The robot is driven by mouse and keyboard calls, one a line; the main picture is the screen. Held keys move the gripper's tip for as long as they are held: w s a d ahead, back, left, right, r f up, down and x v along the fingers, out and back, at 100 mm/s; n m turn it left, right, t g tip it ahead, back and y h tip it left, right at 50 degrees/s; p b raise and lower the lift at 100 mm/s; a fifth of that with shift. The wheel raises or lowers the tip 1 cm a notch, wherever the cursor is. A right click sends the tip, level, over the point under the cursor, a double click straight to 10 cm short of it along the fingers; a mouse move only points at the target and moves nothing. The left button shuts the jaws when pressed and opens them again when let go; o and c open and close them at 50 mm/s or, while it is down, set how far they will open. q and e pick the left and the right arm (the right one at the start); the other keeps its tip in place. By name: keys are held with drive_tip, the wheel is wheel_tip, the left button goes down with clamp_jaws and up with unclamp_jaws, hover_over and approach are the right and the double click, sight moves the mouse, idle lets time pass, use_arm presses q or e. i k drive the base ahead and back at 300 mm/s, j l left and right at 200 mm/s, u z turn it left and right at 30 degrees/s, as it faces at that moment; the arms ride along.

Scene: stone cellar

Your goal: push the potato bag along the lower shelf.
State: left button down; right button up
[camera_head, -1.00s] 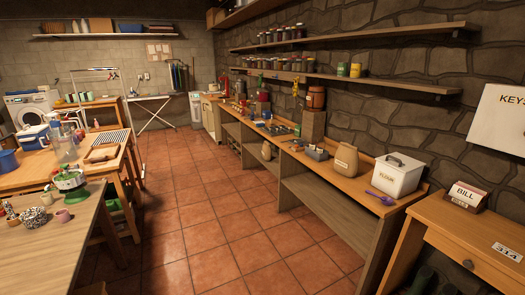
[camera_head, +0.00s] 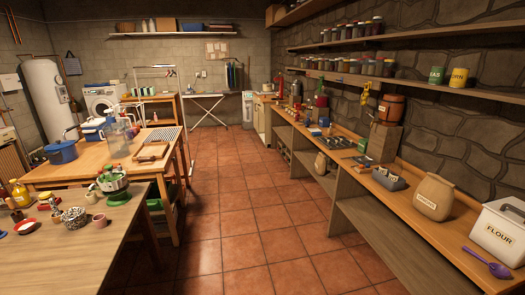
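A tan bag (camera_head: 320,163) stands upright low down under the right-hand counter, partly shaded; no label on it is readable. A second, larger tan bag (camera_head: 435,198) with a label too small to read stands on top of the counter. A broad wooden board, which looks like the lower shelf (camera_head: 390,243), runs beneath the counter toward the front right. Neither of my grippers shows in this view.
A work table (camera_head: 75,175) and a nearer table (camera_head: 130,225) stand left. The tiled floor (camera_head: 235,215) between is clear.

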sight(320, 163)
drive_tip(key=i+u, duration=0.1)
drive_tip(key=i, duration=0.7)
drive_tip(key=i+z, duration=0.2)
drive_tip(key=i, duration=0.2)
drive_tip(key=i+j+z, duration=0.15)
drive_tip(key=i, duration=0.25)
drive_tip(key=i+j+z, duration=0.15)
drive_tip(key=i+z, duration=0.3)
drive_tip(key=i+j+z, duration=0.2)
drive_tip(key=z, duration=0.25)
drive_tip(key=i+j+z, duration=0.55)
drive_tip(key=j+z, duration=0.3)
drive_tip(key=i+j+z, duration=0.25)
drive_tip(key=j, duration=0.15)
drive_tip(key=j+z, duration=0.3)
drive_tip(key=i+j, duration=0.05)
